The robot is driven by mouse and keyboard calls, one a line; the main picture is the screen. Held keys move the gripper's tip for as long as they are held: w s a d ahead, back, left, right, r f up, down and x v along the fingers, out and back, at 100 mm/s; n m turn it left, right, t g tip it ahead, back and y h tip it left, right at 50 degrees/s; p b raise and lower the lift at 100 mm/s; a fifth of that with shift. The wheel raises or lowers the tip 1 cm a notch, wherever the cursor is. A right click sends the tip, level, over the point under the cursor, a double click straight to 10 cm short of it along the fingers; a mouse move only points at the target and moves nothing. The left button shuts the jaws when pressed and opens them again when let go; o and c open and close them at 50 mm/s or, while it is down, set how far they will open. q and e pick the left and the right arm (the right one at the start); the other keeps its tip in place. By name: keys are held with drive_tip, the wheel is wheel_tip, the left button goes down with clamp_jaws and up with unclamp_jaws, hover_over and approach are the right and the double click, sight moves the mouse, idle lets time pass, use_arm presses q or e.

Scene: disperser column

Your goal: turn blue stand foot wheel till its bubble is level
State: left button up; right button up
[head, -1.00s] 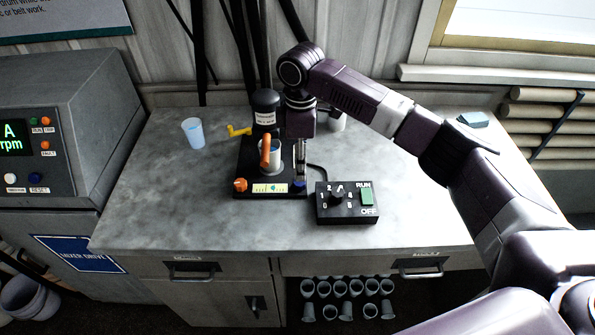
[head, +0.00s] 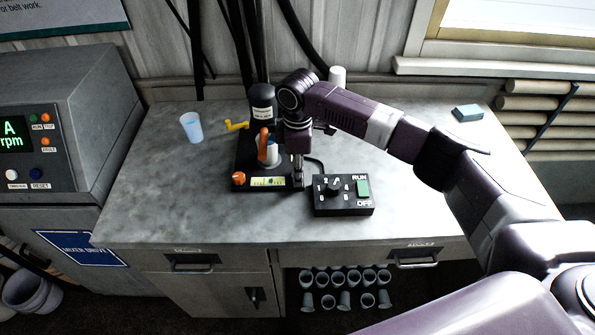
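The disperser stand's black base (head: 243,164) sits on the bench with a yellow-green level vial (head: 268,182) along its front edge. A small dark mark shows near the vial's middle; whether the bubble is centred is too small to tell. An orange foot wheel (head: 238,179) is at the base's front left corner. My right gripper (head: 298,182) points down at the front right corner, its fingers over the blue foot wheel's place. The blue wheel is hidden behind them, so I cannot tell if they grip it. My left gripper is out of view.
A black control box (head: 343,208) with knob and green switch stands just right of the gripper. An orange-handled cup (head: 268,150) is on the base, a yellow lever (head: 236,126) behind it. A translucent cup (head: 192,127) stands left. The bench's front left is clear.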

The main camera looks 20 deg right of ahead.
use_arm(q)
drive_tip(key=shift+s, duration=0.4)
use_arm(e)
clamp_jaws()
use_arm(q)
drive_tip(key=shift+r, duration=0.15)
use_arm(e)
drive_tip(key=shift+r, duration=0.1)
drive_tip(key=shift+r+m+p, duration=0.1)
drive_tip(key=shift+m+p, duration=0.3)
drive_tip(key=shift+p, duration=0.4)
drive_tip(key=m+p, duration=0.4)
drive_tip(key=p, duration=0.2)
drive_tip(key=shift+a+r+m, duration=0.1)
drive_tip(key=shift+m, duration=0.2)
drive_tip(key=m+p, duration=0.2)
drive_tip(key=shift+m, duration=0.4)
use_arm(q)
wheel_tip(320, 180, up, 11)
drive_tip(key=p, duration=0.1)
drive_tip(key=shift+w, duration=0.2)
use_arm(e)
drive_tip(key=shift+m, duration=0.8)
use_arm(q)
drive_tip(key=shift+p, duration=0.3)
use_arm(e)
drive_tip(key=shift+f, duration=0.2)
